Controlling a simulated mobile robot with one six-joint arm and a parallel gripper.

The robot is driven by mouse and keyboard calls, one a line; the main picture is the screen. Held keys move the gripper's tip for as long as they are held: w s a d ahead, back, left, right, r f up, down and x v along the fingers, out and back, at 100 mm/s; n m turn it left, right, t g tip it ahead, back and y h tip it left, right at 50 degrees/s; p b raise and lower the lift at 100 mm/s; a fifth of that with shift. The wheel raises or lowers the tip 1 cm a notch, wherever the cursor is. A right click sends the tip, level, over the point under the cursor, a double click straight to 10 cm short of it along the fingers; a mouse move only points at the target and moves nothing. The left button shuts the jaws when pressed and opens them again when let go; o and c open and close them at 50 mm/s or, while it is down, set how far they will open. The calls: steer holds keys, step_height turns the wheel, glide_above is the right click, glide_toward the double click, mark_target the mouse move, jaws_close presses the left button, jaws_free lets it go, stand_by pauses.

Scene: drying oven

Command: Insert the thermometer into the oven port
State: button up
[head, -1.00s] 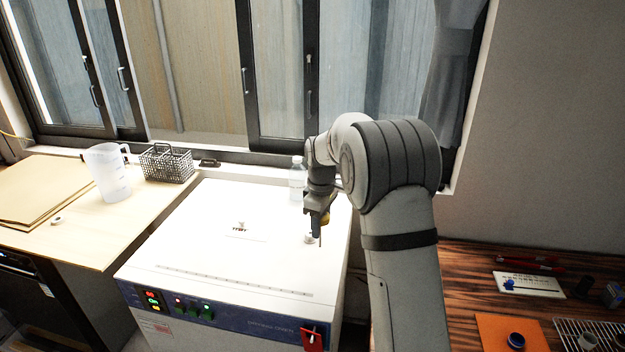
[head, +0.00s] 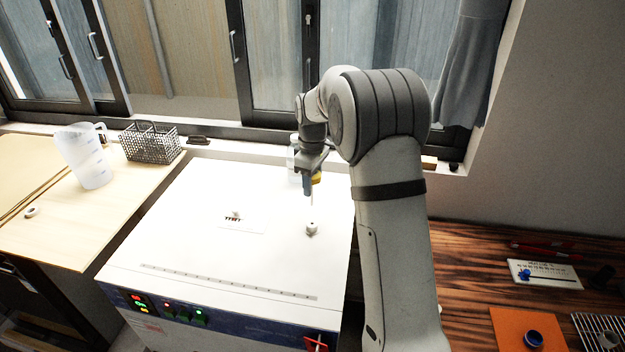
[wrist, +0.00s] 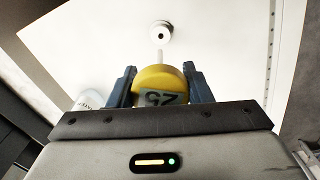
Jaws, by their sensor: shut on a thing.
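My gripper (head: 309,184) is shut on the thermometer. The thermometer's yellow head (wrist: 160,84), marked 25, sits between the two dark fingers in the wrist view. Its thin pale stem (wrist: 159,56) points away from the gripper toward the oven port. In the head view the stem (head: 312,208) hangs down above the port. The oven port (head: 312,229) is a small white raised fitting on the oven's white top (head: 190,225). In the wrist view the port (wrist: 159,34) shows a dark centre hole. I cannot tell whether the stem tip touches the port.
A clear bottle (head: 293,160) stands behind the gripper, partly hidden. A small fitting on a label (head: 236,217) lies left on the oven top. A jug (head: 86,158) and wire basket (head: 150,145) stand on the left bench. A red switch (head: 319,342) is on the oven front.

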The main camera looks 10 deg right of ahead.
steer(key=b, duration=0.3)
glide_above(313, 223)
steer(key=shift+f, duration=2.3)
steer(key=shift+s+a+f+b, duration=0.1)
steer(key=shift+s+f+b, duration=0.25)
steer(key=shift+f, duration=0.2)
steer(key=shift+f+b, duration=3.3)
steer(key=shift+f, duration=1.8)
steer(key=o, duration=1.1)
steer(key=shift+c, duration=0.2)
step_height(313, 223, up, 8)
steer(key=shift+b, duration=0.35)
